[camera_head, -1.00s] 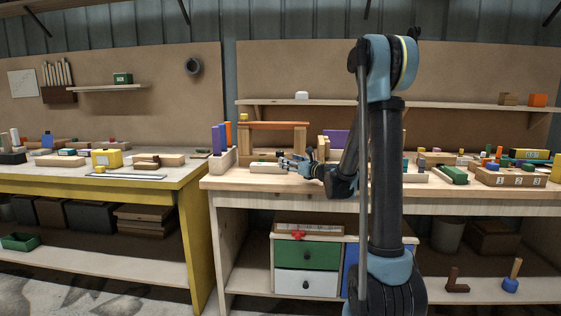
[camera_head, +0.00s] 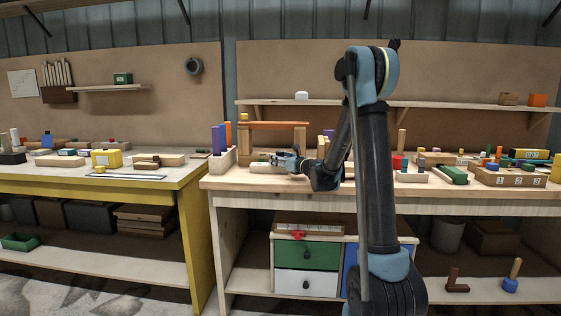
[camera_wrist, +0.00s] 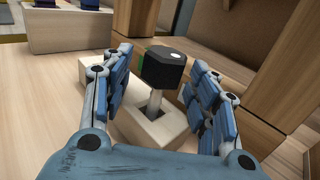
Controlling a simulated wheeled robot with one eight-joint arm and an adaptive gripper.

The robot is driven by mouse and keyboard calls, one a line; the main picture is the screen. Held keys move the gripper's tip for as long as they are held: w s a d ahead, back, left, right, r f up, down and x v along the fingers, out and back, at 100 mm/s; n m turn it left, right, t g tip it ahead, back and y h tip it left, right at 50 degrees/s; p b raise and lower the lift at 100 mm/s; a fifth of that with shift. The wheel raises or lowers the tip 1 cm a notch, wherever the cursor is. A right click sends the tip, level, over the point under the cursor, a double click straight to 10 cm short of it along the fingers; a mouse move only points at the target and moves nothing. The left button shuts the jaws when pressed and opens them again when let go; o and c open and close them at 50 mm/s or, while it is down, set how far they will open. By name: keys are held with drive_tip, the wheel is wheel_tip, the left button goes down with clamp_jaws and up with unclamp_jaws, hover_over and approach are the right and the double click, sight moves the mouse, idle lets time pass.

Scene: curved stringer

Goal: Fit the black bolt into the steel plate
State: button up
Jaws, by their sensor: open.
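The black bolt (camera_wrist: 164,65), with a faceted black head and a thin light metal shank, stands slightly tilted in a pale wooden block (camera_wrist: 128,123) in the wrist view. My gripper (camera_wrist: 155,78) is open, with one blue finger on each side of the bolt. I cannot tell whether either finger touches it. In the head view my gripper (camera_head: 284,161) is low over the right workbench, and the bolt is too small to make out. A flat grey plate (camera_head: 126,176) lies on the yellow bench's front; I cannot tell whether it is the steel plate.
An orange-topped wooden arch (camera_head: 268,126) stands just behind my gripper. A wooden post (camera_wrist: 221,35) rises close to the right finger. A wooden box (camera_head: 232,158) with coloured blocks stands to the left. Wooden holders and a numbered box (camera_head: 508,180) crowd the bench's right end.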

drive_tip(key=shift+c, duration=0.5)
clamp_jaws()
